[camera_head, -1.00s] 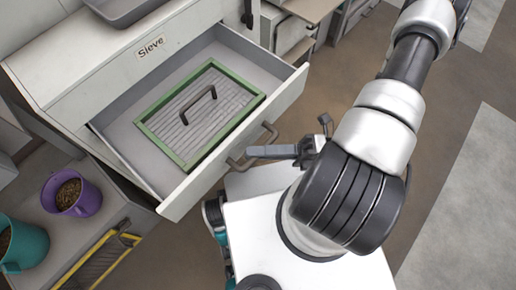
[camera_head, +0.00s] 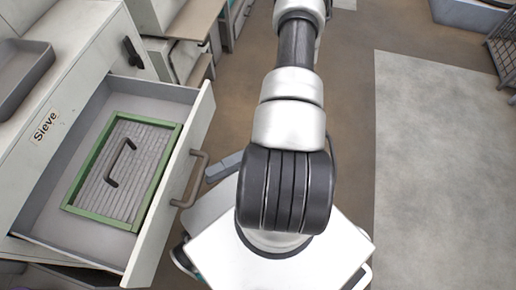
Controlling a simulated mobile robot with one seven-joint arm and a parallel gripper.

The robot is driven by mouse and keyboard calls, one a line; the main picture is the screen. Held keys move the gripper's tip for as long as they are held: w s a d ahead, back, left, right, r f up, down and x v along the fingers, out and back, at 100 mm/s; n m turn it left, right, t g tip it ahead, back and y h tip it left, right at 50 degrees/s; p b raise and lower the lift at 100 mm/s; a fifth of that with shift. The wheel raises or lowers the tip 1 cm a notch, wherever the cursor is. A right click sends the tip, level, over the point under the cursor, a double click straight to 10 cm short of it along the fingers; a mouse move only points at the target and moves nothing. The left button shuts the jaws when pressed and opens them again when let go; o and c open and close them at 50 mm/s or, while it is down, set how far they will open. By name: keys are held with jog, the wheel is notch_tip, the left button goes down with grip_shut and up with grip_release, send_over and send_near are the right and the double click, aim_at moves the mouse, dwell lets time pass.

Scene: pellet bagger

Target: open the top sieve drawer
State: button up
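The top sieve drawer (camera_head: 170,215), below the "Sieve" label (camera_head: 46,125), stands pulled well out of the white cabinet. Inside it lies a green-framed sieve (camera_head: 125,170) with a ribbed grey mesh and a dark handle across it. The drawer's bar handle (camera_head: 190,180) is on its front face. A grey finger of my gripper (camera_head: 223,166) shows just right of the handle and looks apart from it. My arm hides the rest of the gripper, so I cannot see whether it is open or shut.
A grey tray (camera_head: 22,75) rests on the cabinet top at the left. Another dark handle (camera_head: 132,53) is on the cabinet beyond the drawer. Workbenches (camera_head: 190,30) stand at the back. Brown floor and a pale floor patch (camera_head: 440,150) lie clear to the right.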

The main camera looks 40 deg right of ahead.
jog(key=s+d+f, duration=0.1)
jog(key=d, duration=1.1)
jog(key=shift+s+f, duration=0.35)
jog(key=shift+s, duration=0.05)
